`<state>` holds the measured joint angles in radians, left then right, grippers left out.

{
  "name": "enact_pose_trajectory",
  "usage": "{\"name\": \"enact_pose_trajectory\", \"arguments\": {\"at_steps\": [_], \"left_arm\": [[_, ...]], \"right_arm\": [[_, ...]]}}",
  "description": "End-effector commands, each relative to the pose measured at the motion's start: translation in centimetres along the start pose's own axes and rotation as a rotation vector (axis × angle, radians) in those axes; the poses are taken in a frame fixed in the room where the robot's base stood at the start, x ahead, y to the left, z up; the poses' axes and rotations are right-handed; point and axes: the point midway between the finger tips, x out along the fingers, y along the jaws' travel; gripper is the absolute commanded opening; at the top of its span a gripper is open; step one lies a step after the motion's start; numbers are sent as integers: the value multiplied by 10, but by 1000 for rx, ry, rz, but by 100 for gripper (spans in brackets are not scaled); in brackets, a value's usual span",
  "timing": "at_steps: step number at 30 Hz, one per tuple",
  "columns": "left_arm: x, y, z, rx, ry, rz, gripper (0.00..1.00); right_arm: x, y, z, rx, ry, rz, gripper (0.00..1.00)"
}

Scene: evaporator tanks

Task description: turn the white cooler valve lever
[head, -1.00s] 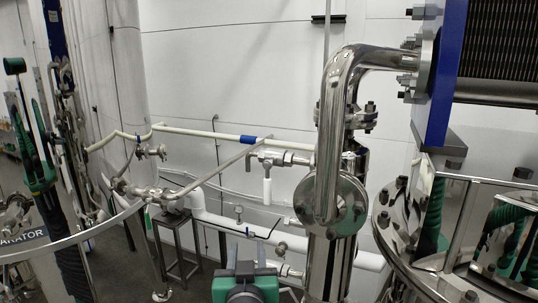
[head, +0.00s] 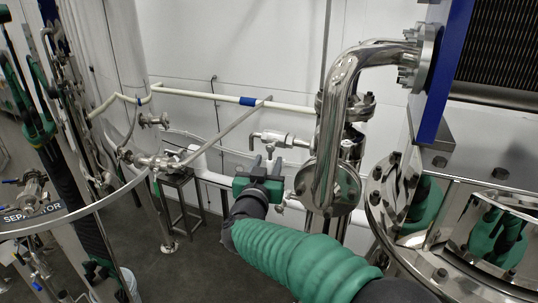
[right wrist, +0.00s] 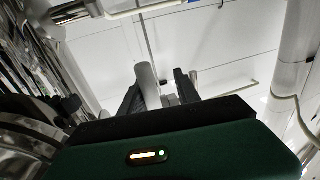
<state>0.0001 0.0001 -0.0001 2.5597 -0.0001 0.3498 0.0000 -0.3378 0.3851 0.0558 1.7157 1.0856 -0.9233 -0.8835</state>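The white cooler valve lever hangs down from a steel valve (head: 272,137) on the pipework left of the big steel elbow pipe. My right gripper (head: 264,160) is raised to it from below, and its body hides most of the lever in the head view. In the right wrist view, the pale lever (right wrist: 148,84) stands between the two dark fingers of the right gripper (right wrist: 160,92). The fingers are apart, with a gap beside the lever on the right finger's side. My left gripper is not in view.
The steel elbow pipe (head: 337,110) stands close to the right of my right gripper. A large flanged steel vessel (head: 405,185) is at the right. A curved steel rail (head: 85,215) and the shiny separator tank are at the left. A white wall is behind.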

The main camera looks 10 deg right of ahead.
Motion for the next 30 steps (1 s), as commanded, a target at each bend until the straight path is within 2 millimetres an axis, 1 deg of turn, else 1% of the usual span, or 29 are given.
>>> {"name": "enact_pose_trajectory", "arguments": {"at_steps": [1,3,10,11,19,30], "left_arm": [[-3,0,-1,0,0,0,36],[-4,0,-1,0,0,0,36],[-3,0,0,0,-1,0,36],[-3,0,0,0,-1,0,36],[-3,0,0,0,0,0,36],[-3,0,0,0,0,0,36]], "right_arm": [[5,2,-2,1,0,2,39],[9,2,-1,1,0,1,39],[13,5,2,2,-2,1,39],[13,5,2,2,-2,1,36],[11,2,1,1,-1,3,1],[8,0,1,1,-1,-3,0]]}}
